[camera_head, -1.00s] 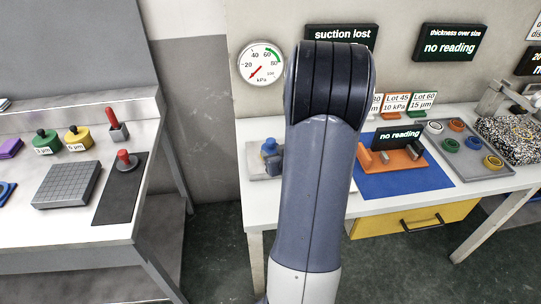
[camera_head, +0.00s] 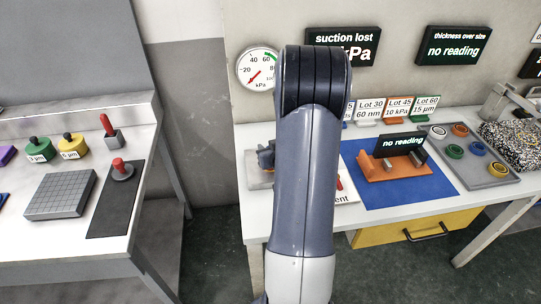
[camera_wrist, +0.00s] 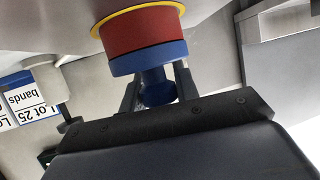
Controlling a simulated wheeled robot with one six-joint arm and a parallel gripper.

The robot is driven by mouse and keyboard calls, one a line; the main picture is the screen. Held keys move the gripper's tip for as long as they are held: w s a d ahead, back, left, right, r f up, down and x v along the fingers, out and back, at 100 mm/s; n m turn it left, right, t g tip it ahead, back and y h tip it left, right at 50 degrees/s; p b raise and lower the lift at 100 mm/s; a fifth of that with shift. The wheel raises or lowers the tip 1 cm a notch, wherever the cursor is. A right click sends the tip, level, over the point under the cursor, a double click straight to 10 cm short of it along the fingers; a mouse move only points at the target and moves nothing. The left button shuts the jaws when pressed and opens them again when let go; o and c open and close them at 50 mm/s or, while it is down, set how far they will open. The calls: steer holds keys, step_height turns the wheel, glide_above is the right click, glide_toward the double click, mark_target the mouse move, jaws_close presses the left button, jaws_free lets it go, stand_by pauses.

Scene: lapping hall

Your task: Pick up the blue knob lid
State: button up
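The blue knob lid (camera_wrist: 150,63) shows in the wrist view, which is upside down here. Its knob (camera_wrist: 157,90) points toward my gripper. The lid lies against a red round body (camera_wrist: 141,33) with a yellow rim (camera_wrist: 110,19). My gripper (camera_wrist: 158,84) has one finger on either side of the knob. I cannot tell whether the fingers press on it or stand slightly apart. In the head view my arm covers most of this spot, and only a blue-grey part beside the arm shows. The lid cannot be made out there.
An orange gauge stand (camera_head: 380,168) sits on a blue mat (camera_head: 420,188) to the right of my arm. A grey tray (camera_head: 497,172) holds several coloured rings. A left bench (camera_head: 60,238) carries green and yellow knobbed weights. A dial gauge (camera_head: 257,69) hangs on the wall.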

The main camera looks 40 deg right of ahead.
jaws_close()
